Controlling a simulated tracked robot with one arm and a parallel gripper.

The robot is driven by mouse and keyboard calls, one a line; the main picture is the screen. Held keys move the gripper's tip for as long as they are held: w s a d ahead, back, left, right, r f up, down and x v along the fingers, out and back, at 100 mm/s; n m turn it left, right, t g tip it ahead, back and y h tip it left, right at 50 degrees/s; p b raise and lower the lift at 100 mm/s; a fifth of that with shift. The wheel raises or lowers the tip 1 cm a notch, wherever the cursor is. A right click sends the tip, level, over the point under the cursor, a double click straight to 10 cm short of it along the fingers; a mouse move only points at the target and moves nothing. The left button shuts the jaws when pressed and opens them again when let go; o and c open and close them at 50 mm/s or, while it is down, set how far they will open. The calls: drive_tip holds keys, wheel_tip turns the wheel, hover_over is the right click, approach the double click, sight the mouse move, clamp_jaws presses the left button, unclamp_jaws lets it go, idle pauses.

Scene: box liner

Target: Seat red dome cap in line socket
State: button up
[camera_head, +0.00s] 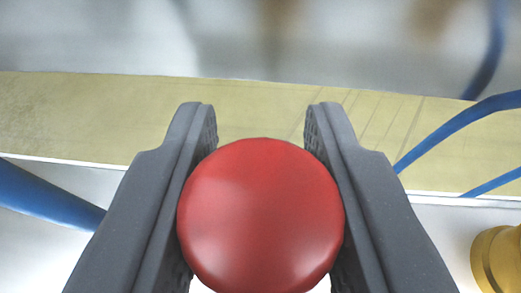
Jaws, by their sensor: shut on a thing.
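The red dome cap (260,218) is in the lower middle of the view, its round glossy top facing the camera. My gripper (260,125) is shut on it, with one dark grey finger on its left and one on its right. The fingertips reach past the cap toward the yellowish band. The underside of the cap is hidden. No line socket can be made out; the cap and fingers cover the area behind them.
A yellowish flat band (80,112) with thin dark lines crosses the view behind the fingers. Blue cables (45,196) run at left and right. A yellow cylindrical part (497,258) is at the lower right. A blurred pale grey surface lies beyond the band.

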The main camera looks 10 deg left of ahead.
drive_tip(key=shift+f, duration=0.3)
drive_tip(key=o, duration=1)
drive_tip(key=shift+s, duration=0.1)
drive_tip(key=v, duration=1.3)
drive_tip(key=shift+s+r+p, duration=0.1)
drive_tip(key=shift+s+p, duration=0.15)
drive_tip(key=shift+p, duration=0.1)
